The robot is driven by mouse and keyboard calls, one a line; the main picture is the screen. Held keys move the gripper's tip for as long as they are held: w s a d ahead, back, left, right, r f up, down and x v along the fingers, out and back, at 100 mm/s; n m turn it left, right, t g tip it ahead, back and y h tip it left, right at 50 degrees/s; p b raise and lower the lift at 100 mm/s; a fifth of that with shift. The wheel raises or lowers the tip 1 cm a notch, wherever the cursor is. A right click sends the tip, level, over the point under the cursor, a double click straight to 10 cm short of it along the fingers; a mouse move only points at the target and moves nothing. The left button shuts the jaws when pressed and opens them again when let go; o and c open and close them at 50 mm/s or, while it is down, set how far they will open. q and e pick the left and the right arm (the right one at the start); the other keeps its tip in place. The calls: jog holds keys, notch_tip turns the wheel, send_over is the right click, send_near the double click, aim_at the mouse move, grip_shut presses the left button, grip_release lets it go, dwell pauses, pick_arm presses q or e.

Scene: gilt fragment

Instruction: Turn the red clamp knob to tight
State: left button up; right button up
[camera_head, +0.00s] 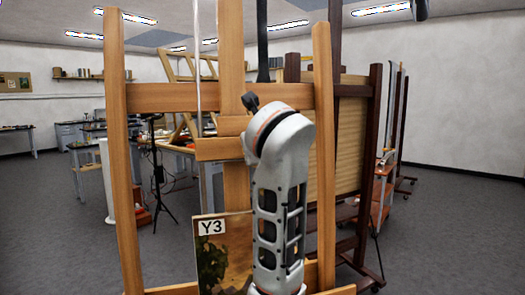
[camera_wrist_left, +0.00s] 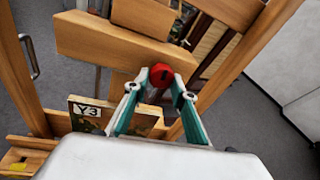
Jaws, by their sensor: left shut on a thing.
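The red clamp knob (camera_wrist_left: 161,74) shows in the left wrist view, in front of the wooden easel (camera_wrist_left: 110,43). My left gripper (camera_wrist_left: 163,84) has its two teal fingers on either side of the knob and is shut on it. A dark mark shows on the knob's face, but I cannot tell which setting it points to. In the head view my arm stands in front of the easel (camera_head: 118,150), and the knob and gripper are hidden there. My right gripper is in neither view.
A painting panel labelled Y3 (camera_head: 223,250) sits low on the easel, close to my arm; it also shows in the left wrist view (camera_wrist_left: 88,113). A dark easel (camera_head: 371,150) stands behind at right. Grey floor (camera_head: 455,250) is open at far right.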

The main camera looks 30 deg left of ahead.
pick_arm(q)
jog(key=shift+r, duration=0.15)
dwell(0.4)
jog(key=o, duration=1.1)
jog(key=shift+a, duration=0.1)
jog(key=shift+s, duration=0.1)
jog(key=v, duration=0.7)
jog(key=shift+s, duration=0.15)
